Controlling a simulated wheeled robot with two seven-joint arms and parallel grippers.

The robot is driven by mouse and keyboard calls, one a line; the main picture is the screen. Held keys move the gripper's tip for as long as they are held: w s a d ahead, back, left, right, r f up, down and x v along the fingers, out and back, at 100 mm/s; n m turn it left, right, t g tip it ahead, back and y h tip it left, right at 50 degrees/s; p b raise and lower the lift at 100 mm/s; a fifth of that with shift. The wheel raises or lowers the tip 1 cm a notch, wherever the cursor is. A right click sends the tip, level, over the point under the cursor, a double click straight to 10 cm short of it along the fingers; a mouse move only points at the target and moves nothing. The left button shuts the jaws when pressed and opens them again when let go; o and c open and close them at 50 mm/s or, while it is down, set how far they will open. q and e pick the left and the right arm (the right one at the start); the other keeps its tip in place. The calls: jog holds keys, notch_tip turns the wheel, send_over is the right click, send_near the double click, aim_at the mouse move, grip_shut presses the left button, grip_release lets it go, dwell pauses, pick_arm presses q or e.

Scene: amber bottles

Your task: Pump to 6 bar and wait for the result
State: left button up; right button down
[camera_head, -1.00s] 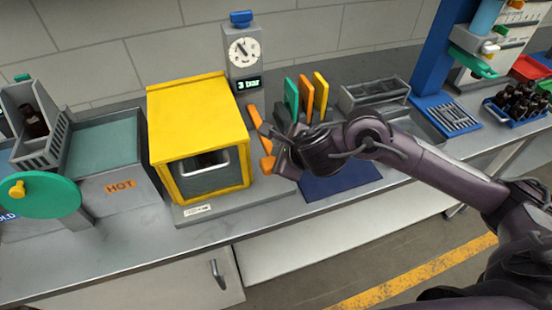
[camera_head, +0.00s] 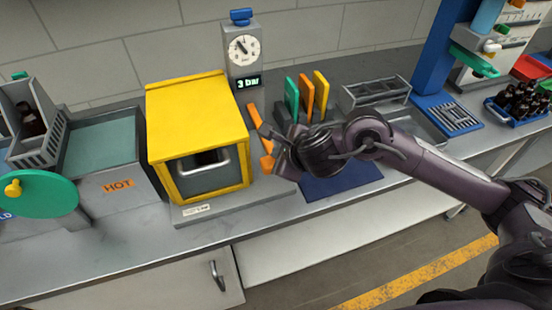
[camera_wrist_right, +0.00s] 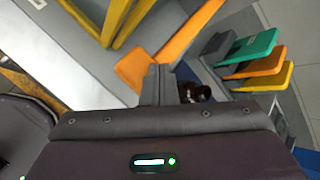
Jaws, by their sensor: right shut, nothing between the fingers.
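The pressure gauge (camera_head: 243,47) stands behind the yellow-framed test box, and its display (camera_head: 248,83) reads 3 bar. The yellow box (camera_head: 197,110) has its handled front window (camera_head: 205,180) down. An orange lever (camera_head: 256,116) rises beside the box's right side, with an orange pad (camera_head: 267,164) lower down; both also show in the right wrist view, the lever (camera_wrist_right: 190,30) and the pad (camera_wrist_right: 134,70). My right gripper (camera_head: 272,142) is shut and empty against or very near these orange parts; I cannot tell if it touches. My left gripper is out of view.
Green, orange and yellow plates (camera_head: 306,97) stand right of the gripper. A blue mat (camera_head: 340,182) lies in front of them. A brown bottle (camera_wrist_right: 195,92) shows past the fingers.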

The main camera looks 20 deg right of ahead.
jog(key=shift+f+b, duration=2.75)
jog(key=shift+b, duration=0.15)
dwell(2.2)
jog(key=shift+r, duration=0.15)
dwell(0.4)
jog(key=shift+r+p, duration=2.45)
jog(key=shift+r, duration=0.6)
notch_tip(320, 180, up, 5)
jog(key=p, duration=0.4)
